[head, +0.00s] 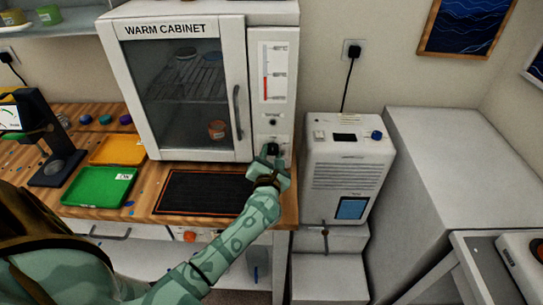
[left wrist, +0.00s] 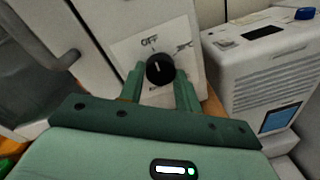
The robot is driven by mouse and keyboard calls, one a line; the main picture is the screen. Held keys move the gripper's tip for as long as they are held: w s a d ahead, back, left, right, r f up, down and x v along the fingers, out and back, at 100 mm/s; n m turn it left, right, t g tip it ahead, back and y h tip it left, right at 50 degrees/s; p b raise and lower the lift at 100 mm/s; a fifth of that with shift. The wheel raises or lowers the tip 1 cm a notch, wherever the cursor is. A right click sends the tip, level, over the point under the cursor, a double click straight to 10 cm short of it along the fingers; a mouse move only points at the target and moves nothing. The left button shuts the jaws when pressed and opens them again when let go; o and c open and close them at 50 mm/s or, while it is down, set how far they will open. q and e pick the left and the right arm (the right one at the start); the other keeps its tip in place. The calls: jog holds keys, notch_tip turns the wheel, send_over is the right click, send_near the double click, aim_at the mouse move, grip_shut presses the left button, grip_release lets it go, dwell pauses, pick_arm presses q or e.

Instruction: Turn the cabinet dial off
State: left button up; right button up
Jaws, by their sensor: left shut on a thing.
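The warm cabinet (head: 172,90) stands on the wooden bench with its glass door closed. Its black round dial (head: 272,149) sits low on the right-hand panel. In the left wrist view the dial (left wrist: 160,68) shows a short pale mark on its face, with "OFF" printed above it and a temperature label to the upper right. I cannot tell exactly which label the mark meets. My left gripper (head: 271,160) is shut on the dial, with one green finger on each side of it. My right gripper is not in view.
A dark mat (head: 200,193) lies before the cabinet, with a green tray (head: 98,187) and an orange tray (head: 118,150) to its left. A white machine (head: 346,165) stands close to the right of the cabinet. The cabinet's door handle (head: 237,112) is left of the panel.

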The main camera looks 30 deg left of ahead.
pick_arm(q)
jog(key=o, duration=1)
jog(key=shift+f, duration=0.15)
jog(key=v, duration=1.6)
jog(key=shift+s+p, duration=0.2)
jog(key=shift+p, duration=0.2)
